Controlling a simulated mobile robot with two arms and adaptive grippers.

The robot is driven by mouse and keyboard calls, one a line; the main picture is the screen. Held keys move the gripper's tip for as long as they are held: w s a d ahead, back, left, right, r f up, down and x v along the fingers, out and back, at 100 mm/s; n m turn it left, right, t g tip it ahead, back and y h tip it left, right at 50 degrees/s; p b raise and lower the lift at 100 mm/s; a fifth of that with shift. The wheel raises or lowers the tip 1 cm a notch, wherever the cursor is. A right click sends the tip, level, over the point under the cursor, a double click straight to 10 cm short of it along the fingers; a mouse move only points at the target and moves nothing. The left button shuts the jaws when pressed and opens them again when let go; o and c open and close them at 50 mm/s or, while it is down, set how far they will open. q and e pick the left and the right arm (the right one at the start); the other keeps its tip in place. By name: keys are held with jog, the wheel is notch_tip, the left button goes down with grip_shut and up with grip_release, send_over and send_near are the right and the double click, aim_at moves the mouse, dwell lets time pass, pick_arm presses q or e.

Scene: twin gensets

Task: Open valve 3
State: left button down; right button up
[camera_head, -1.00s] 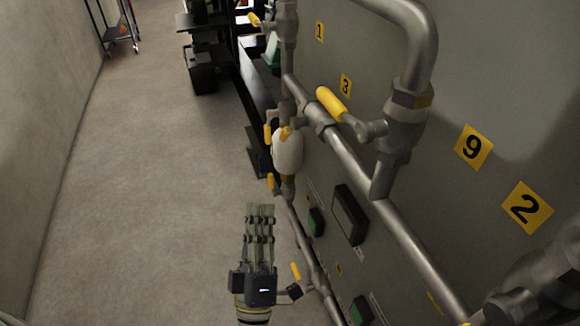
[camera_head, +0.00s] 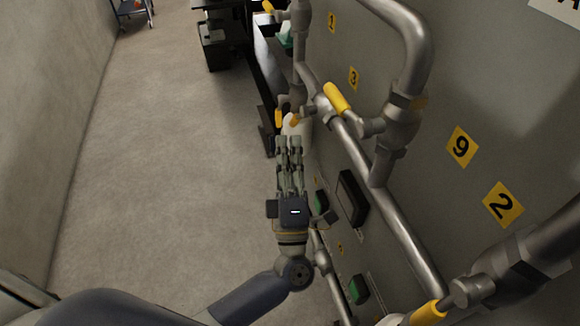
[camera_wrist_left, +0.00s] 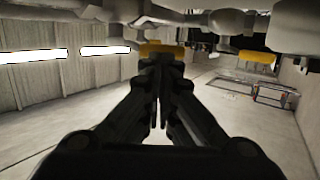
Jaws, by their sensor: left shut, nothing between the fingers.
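The yellow label 3 (camera_head: 353,78) is on the grey panel, right of the pipes. A large yellow valve handle (camera_head: 337,98) slants on the pipe just below it; I cannot tell for sure which valve the label marks. My left gripper (camera_head: 289,140) is shut and empty, pointing away from me, just in front of these smaller handles in the picture. In the left wrist view, a yellow handle (camera_wrist_left: 160,49) lies beyond the shut fingertips (camera_wrist_left: 160,62); contact cannot be told. My right gripper is out of view.
Labels 9 (camera_head: 462,147) and 2 (camera_head: 503,204) and another yellow handle (camera_head: 429,312) are nearer on the right. Pipes (camera_head: 408,240) run along the panel (camera_head: 450,60). The floor (camera_head: 160,180) on the left is clear. A cart (camera_head: 133,12) stands far back.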

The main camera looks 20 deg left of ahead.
pick_arm(q)
jog(key=shift+x, duration=1)
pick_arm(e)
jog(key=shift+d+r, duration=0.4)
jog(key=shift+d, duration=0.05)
